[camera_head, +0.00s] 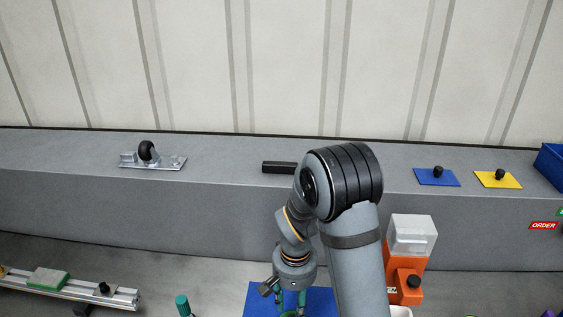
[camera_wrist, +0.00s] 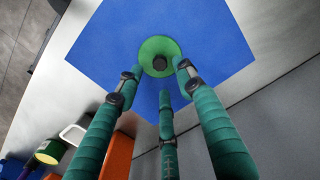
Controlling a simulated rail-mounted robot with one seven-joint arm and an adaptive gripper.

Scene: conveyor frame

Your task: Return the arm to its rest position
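My arm reaches down at the centre of the head view. My gripper (camera_head: 288,299) is low in that view, above a blue sheet (camera_head: 322,302). In the wrist view its three green fingers (camera_wrist: 158,82) are spread apart with nothing held between them. A green disc with a dark centre (camera_wrist: 159,50) lies on the blue sheet (camera_wrist: 210,40) just beyond the fingertips. I see no contact, but the exact gap is unclear.
An orange device with a clear top (camera_head: 405,288) stands right of my arm. A grey ledge behind holds a metal bracket with a wheel (camera_head: 150,158), a black bar (camera_head: 278,168), and blue (camera_head: 428,180) and yellow (camera_head: 490,182) plates. A rail (camera_head: 75,290) lies left.

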